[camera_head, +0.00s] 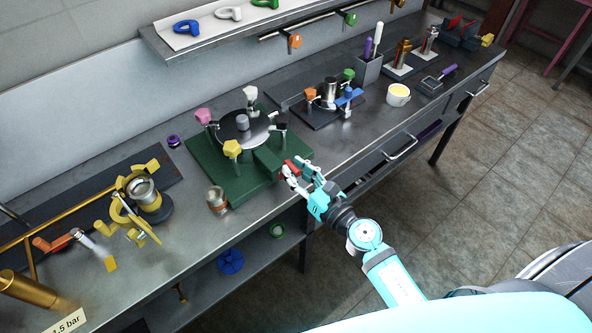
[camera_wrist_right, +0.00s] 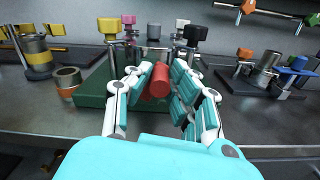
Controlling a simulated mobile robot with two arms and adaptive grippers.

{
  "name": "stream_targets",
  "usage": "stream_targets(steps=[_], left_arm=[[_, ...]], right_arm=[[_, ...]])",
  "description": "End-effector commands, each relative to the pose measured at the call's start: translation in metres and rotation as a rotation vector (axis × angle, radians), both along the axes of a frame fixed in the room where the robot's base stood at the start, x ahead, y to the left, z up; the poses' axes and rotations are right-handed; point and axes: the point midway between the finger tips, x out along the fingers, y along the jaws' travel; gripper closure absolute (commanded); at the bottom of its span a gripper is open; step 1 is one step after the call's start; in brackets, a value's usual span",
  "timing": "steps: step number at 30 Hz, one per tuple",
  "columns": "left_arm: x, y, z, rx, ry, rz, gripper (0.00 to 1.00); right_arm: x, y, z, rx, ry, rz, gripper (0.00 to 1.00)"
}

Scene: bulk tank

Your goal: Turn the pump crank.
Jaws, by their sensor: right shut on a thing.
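My right gripper (camera_head: 299,170) reaches over the front edge of the bench to a red cylindrical handle (camera_head: 289,167) at the front corner of a green base. In the right wrist view the red handle (camera_wrist_right: 157,80) sits between the two fingers of the gripper (camera_wrist_right: 161,72), which is shut on it. The green base (camera_head: 205,160) carries a round metal lid (camera_head: 262,129) with pink, yellow, white and black knobs around it. The fingers partly hide the handle, and its link to the base is hard to see. My left gripper is out of view.
A small copper-coloured cup (camera_head: 217,200) stands left of the green base. Brass pipework with a yellow clamp (camera_head: 135,215) is further left. A dark plate with a metal pot (camera_head: 330,92) and a white-yellow tub (camera_head: 398,95) are right. A drawer handle (camera_head: 398,148) projects below the bench edge.

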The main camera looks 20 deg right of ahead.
Motion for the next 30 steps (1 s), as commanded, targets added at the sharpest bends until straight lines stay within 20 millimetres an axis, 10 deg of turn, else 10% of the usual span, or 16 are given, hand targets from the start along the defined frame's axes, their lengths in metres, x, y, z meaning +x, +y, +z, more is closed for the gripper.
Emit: stream_targets(steps=[30], left_arm=[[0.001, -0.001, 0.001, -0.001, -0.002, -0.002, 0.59]], right_arm=[[0.006, -0.019, -0.016, 0.539, 0.197, -0.003, 1.0]])
